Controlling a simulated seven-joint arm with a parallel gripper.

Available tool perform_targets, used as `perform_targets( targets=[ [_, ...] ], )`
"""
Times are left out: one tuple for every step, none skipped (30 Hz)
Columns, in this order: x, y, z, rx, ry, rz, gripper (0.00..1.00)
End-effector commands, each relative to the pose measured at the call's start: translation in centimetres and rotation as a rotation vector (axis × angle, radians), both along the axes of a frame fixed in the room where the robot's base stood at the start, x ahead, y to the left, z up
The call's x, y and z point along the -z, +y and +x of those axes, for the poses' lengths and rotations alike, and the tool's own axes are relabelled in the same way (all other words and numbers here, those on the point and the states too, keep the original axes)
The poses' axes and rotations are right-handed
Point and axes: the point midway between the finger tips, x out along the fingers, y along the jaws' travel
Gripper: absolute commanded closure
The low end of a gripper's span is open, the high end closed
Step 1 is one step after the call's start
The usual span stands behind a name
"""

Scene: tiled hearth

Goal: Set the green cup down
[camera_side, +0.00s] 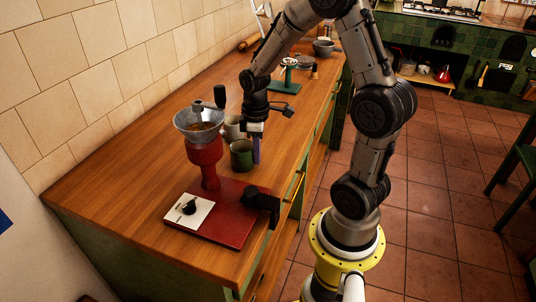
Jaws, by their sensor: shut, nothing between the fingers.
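The green cup (241,156) stands upright on the wooden counter, just behind the red board. My gripper (256,152) points down right beside the cup, at its right side. Its purple fingers are shut with nothing between them. The fingers overlap the cup's right edge in this view, so I cannot tell whether they touch it. A paler grey-white cup (233,129) stands behind the green cup, partly hidden by it and by the grinder.
A red grinder (205,158) with a metal funnel stands left of the cups. Its red board (235,222) holds a white dial plate (189,210). A green stand (286,82) and grey bowl (323,47) are farther back. The counter (120,190) is clear at front left.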

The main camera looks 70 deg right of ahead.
Motion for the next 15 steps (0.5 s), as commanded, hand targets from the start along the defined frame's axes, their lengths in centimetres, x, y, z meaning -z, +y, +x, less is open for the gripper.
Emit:
perform_targets(
  targets=[
    [0.03,0.25,0.56,-0.003,0.0,0.0,1.0],
    [0.02,0.29,0.68,-0.001,0.0,0.0,1.0],
    [0.01,0.29,0.72,0.0,0.0,0.0,1.0],
    [0.0,0.27,0.69,0.001,0.0,0.0,1.0],
    [0.0,0.26,0.67,0.001,0.0,0.0,1.0],
    [0.0,0.26,0.66,0.001,0.0,0.0,1.0],
    [0.0,0.26,0.65,0.001,0.0,0.0,1.0],
    [0.0,0.25,0.66,0.001,0.0,0.0,1.0],
    [0.0,0.25,0.65,0.001,0.0,0.0,1.0],
    [0.0,0.25,0.65,0.001,0.0,0.0,1.0],
    [0.0,0.24,0.62,0.001,0.0,0.0,1.0],
    [0.0,0.21,0.53,0.002,0.0,0.0,1.0],
    [0.0,0.17,0.41,0.002,0.0,0.0,1.0],
    [0.0,0.1,0.23,0.002,0.0,0.0,1.0],
    [-0.01,0.0,-0.09,0.002,0.0,0.0,1.0]
  ],
)
